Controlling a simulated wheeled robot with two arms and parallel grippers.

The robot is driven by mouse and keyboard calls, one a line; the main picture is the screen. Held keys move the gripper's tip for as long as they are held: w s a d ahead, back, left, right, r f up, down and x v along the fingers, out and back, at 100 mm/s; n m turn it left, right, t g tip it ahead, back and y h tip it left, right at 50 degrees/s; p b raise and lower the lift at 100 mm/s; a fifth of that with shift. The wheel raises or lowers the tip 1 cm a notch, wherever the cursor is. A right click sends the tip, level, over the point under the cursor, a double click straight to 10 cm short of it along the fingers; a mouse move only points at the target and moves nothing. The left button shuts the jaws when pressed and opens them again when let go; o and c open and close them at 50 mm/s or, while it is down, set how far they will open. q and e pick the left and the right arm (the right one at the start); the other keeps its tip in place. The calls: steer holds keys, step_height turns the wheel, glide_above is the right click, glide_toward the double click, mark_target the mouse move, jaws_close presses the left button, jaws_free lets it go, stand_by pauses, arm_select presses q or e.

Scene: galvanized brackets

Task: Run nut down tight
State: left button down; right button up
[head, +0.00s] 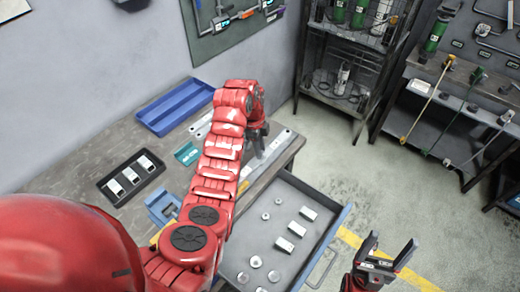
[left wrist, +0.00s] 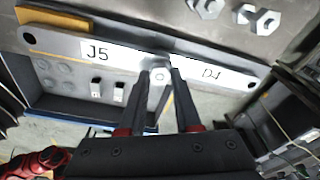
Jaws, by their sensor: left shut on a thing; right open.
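A flat galvanized strip (head: 276,146) lies at the right end of the workbench. In the left wrist view the strip (left wrist: 124,57) spans the picture, with the labels "J5" and "D4". A pale hex nut (left wrist: 160,75) sits at its middle, between the fingertips of my left gripper (left wrist: 160,82). That gripper is shut on the nut. In the head view my left gripper (head: 257,143) is down at the strip, and the arm hides the nut. My right gripper (head: 385,257) is open and empty, over the floor right of the drawer.
An open grey drawer (head: 258,236) holds several nuts and small blocks. On the workbench (head: 85,180) are a blue tray (head: 176,106), a black tray (head: 107,188) with pale pieces, a teal box (head: 187,153) and a blue vise-like block (head: 161,206). Shelving stands behind to the right.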

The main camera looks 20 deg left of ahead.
arm_select(q)
steer(key=m, duration=0.3)
steer(key=shift+s+d+f+g, duration=0.1)
steer(key=shift+d+f+g, duration=0.1)
steer(key=shift+g, duration=0.1)
steer(key=m, duration=0.2)
steer(key=shift+m, duration=0.3)
steer(key=c, duration=0.8)
jaws_free()
steer(key=shift+c, duration=0.2)
steer(key=shift+o, duration=0.2)
steer(key=shift+s+r, duration=0.1)
steer(key=shift+r, duration=0.05)
steer(key=shift+a, duration=0.1)
